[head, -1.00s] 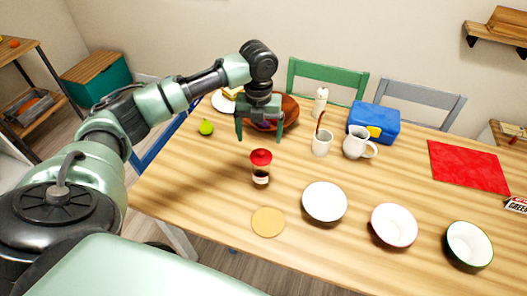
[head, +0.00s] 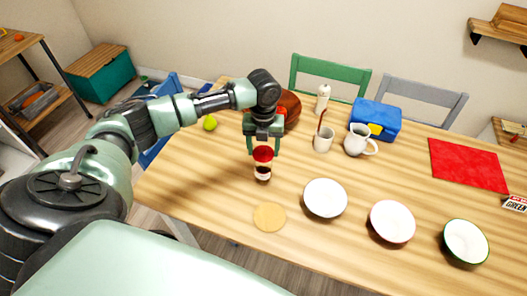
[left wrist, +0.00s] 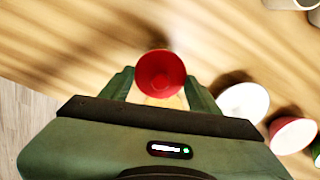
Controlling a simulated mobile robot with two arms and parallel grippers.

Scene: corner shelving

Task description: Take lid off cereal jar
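The cereal jar (head: 262,172) stands upright on the wooden table, clear with dark contents low inside. Its red lid (head: 263,154) is on top and also shows in the left wrist view (left wrist: 160,74). My left gripper (head: 263,149) points down over the jar, with its fingers apart on either side of the lid. My right gripper is in neither view.
A round tan mat (head: 269,217) lies in front of the jar, and a white bowl (head: 325,198) stands to its right with more bowls beyond. A white cup (head: 323,140) and jug (head: 358,139) stand behind right. A brown bowl (head: 290,110) is behind the gripper.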

